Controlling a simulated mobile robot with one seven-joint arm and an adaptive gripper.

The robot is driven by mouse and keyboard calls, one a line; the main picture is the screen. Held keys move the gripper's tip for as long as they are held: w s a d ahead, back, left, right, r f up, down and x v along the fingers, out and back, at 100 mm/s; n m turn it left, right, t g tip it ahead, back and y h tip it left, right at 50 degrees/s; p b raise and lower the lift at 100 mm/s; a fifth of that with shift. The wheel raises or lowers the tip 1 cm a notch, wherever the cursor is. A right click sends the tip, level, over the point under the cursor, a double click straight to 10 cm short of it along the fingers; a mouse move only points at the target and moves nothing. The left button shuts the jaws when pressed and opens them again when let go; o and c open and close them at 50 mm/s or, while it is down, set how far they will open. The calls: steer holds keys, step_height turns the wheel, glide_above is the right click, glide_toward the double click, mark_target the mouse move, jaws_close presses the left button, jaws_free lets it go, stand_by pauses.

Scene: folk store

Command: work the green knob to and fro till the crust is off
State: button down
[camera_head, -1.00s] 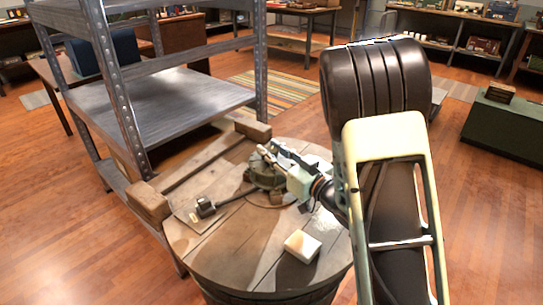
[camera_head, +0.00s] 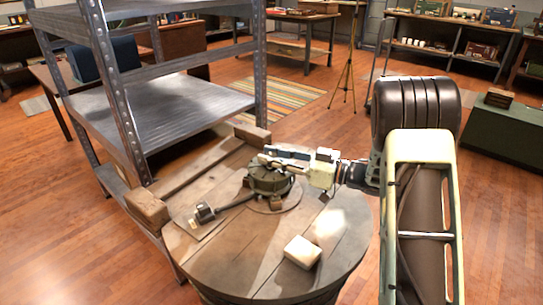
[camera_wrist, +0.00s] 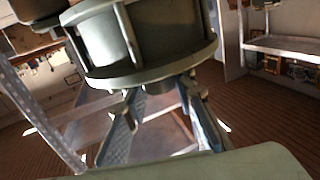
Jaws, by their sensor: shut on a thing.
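A round, dull green knob-like fitting (camera_head: 268,181) sits on a wooden barrel top (camera_head: 250,262). My gripper (camera_head: 270,157) reaches in from the right, nearly level, with its fingers at the top of the fitting. In the wrist view, my gripper's two fingers (camera_wrist: 160,100) meet the underside of a large flanged grey-green round body (camera_wrist: 140,45). The fingers are shut on the fitting; the exact contact is partly hidden. I cannot make out any crust on it.
A pale block (camera_head: 302,252) lies on the barrel top's near side. Wooden beams (camera_head: 200,160) edge its left and back. A metal shelf rack (camera_head: 170,105) stands close behind on the left. Open floor lies to the right; a tripod (camera_head: 346,75) stands farther back.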

steer(key=shift+r, duration=0.2)
steer(key=c, duration=1.6)
jaws_free()
steer(key=shift+a+f, duration=0.1)
steer(key=v, duration=1.2)
